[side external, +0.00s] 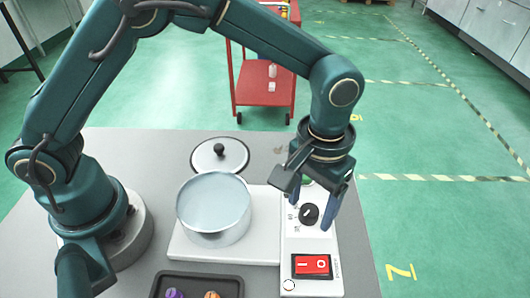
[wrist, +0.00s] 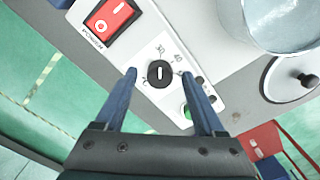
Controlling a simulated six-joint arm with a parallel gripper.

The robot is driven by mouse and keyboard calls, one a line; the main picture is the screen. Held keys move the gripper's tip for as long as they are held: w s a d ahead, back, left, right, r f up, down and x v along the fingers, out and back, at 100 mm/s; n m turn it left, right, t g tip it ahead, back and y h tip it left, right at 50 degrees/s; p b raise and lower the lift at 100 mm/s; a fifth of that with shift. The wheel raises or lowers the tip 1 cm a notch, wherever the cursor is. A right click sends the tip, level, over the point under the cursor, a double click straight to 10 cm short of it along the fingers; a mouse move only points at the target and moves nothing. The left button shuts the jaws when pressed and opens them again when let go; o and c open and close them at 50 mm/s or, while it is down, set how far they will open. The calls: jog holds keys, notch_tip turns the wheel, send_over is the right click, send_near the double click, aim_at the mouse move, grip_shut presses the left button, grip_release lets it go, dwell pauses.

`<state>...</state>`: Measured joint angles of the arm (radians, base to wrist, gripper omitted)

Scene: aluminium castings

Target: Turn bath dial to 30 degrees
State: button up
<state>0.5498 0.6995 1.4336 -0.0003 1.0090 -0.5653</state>
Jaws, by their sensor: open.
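The bath dial (side external: 308,214) is a round black knob with a short white line, on the white control panel (side external: 295,247). In the wrist view the dial (wrist: 160,74) sits between my fingertips, with "30" printed just above it and "40" up to its right. Its white line runs roughly up and down in that view, toward the "30" side. My gripper (side external: 311,208) points down over the panel with its blue fingers open, one on each side of the dial. In the wrist view my gripper (wrist: 159,76) shows a gap between each finger and the dial.
A red power switch (side external: 312,264) is in front of the dial, and a green button (wrist: 187,112) is on its other side. A metal pot (side external: 213,208) stands left of the panel, its lid (side external: 220,157) behind. A dark tray (side external: 170,279) is front left.

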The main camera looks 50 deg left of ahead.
aim_at(310, 210)
jog(key=shift+r, duration=2.55)
jog(key=shift+w+a+r, duration=0.15)
jog(key=shift+w+r, duration=0.05)
jog(key=shift+r, duration=0.05)
jog(key=s+a+r+n+t, duration=0.2)
jog(key=a+r+t, duration=0.1)
jog(key=a+r, duration=0.75)
jog(key=s+a+f+m+t, duration=0.2)
jog(key=s+a+f, duration=0.2)
jog(key=s, duration=0.5)
jog(key=shift+s+a+t, duration=0.25)
jog(key=shift+a+t, duration=0.05)
jog(key=shift+a, duration=0.9)
